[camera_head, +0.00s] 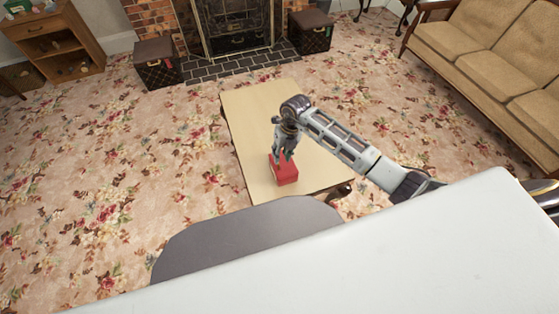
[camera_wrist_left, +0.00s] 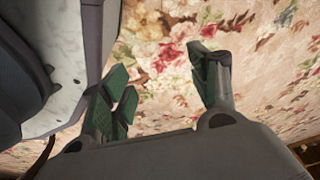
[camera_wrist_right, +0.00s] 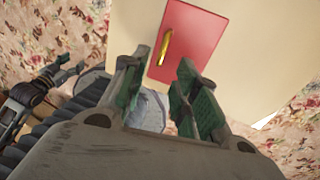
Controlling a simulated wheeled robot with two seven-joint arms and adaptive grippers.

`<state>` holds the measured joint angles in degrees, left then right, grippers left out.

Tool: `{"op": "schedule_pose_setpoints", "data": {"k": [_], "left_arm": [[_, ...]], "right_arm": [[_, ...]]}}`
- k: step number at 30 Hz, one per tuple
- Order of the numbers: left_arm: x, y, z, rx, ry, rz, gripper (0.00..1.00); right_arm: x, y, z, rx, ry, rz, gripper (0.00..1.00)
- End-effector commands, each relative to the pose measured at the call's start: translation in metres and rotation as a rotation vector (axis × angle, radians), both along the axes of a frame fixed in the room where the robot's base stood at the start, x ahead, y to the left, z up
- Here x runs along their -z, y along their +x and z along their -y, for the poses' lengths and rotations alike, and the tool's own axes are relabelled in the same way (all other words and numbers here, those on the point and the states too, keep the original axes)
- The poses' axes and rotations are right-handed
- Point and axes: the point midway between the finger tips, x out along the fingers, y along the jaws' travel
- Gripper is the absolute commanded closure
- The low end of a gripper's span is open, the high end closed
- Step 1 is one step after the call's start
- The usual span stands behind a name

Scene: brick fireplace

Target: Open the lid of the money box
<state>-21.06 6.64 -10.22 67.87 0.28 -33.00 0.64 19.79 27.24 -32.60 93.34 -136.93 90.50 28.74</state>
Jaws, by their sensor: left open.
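The money box (camera_head: 285,174) is a small red box on the near part of the pale table, and its lid looks closed. In the right wrist view its red top (camera_wrist_right: 197,40) carries a gold handle (camera_wrist_right: 165,47) near its left edge. My right gripper (camera_head: 285,157) points down at the box; whether it touches cannot be told. In the right wrist view its green-padded fingers (camera_wrist_right: 160,95) are partly apart with nothing between them, and the handle lies just beyond them. My left gripper (camera_wrist_left: 165,95) is open and empty over the carpet, out of the head view.
The pale table (camera_head: 250,115) is otherwise bare. Two dark trunks (camera_head: 157,63) (camera_head: 310,32) flank the brick fireplace (camera_head: 233,30). A tan sofa (camera_head: 480,45) stands at the right and a wooden cabinet (camera_head: 52,40) at the left. Floral carpet (camera_head: 120,150) lies open left of the table.

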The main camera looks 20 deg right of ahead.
Motion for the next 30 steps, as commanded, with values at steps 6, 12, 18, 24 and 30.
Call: {"op": "schedule_pose_setpoints", "data": {"k": [6, 12, 18, 24, 30], "left_arm": [[-0.006, 0.002, 0.008, -0.001, -0.008, -0.008, 0.39], [-0.01, 0.001, 0.011, 0.0, -0.009, -0.017, 0.39], [-0.013, 0.005, 0.01, 0.001, -0.009, -0.011, 0.39], [-0.014, 0.008, 0.008, 0.003, -0.006, -0.007, 0.39], [-0.013, 0.007, 0.007, 0.003, -0.004, -0.009, 0.39]], "right_arm": [[0.027, -0.001, -0.006, 0.001, 0.001, -0.002, 0.7], [0.038, -0.001, -0.008, -0.001, 0.001, 0.0, 0.7], [0.041, -0.001, -0.008, -0.001, 0.0, 0.0, 0.7], [0.04, -0.001, -0.008, -0.001, 0.0, 0.0, 0.75], [0.04, -0.001, -0.008, -0.001, 0.0, 0.0, 1.0]]}}
